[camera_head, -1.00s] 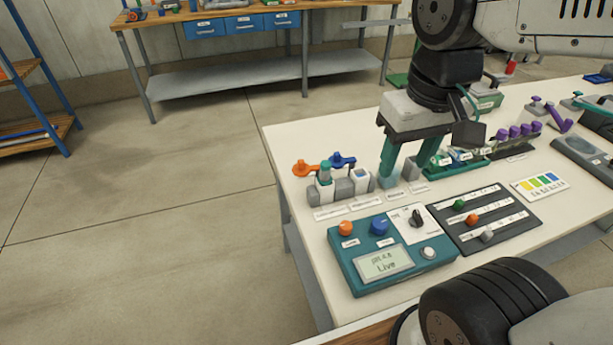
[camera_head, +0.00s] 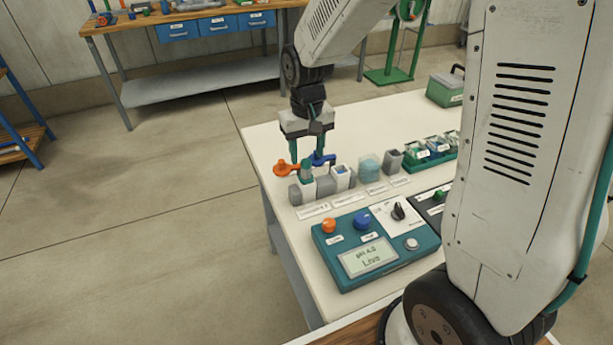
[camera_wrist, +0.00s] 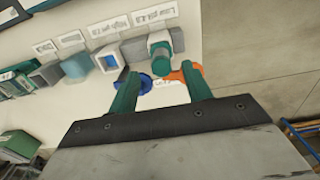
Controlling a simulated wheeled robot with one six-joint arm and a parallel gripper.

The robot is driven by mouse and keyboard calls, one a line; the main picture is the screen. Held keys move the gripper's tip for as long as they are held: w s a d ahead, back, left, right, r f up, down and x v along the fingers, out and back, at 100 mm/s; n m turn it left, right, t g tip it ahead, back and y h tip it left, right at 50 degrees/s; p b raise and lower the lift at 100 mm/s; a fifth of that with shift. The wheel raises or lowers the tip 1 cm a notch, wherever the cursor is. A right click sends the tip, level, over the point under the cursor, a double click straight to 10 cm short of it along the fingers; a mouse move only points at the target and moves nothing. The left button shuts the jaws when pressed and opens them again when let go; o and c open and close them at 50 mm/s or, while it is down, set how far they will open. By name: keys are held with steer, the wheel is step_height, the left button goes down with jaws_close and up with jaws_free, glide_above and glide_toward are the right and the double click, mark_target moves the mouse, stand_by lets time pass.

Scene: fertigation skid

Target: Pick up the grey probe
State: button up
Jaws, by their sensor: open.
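An upright piece with a teal top (camera_head: 306,170) and a pale grey body stands at the left end of the row on the white bench. It looks like the grey probe, but I cannot be sure. It also shows in the wrist view (camera_wrist: 160,46). My gripper (camera_head: 307,158) points down, with its two teal fingers apart just above and around this piece. In the wrist view, the piece lies just beyond the gap between the fingertips (camera_wrist: 160,75). Nothing is held.
An orange-handled part (camera_head: 286,169) and a blue-handled part (camera_head: 323,160) sit close behind the fingers. A teal meter (camera_head: 370,250) lies in front. The left floor is clear.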

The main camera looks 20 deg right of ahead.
mark_target(306, 162)
step_height(306, 162, down, 6)
steer(key=shift+w+a+r, duration=0.1)
steer(key=shift+w+r, duration=0.05)
steer(key=shift+r, duration=0.1)
jaws_close()
step_height(306, 162, up, 12)
steer(key=shift+f, duration=0.25)
stand_by(0.4)
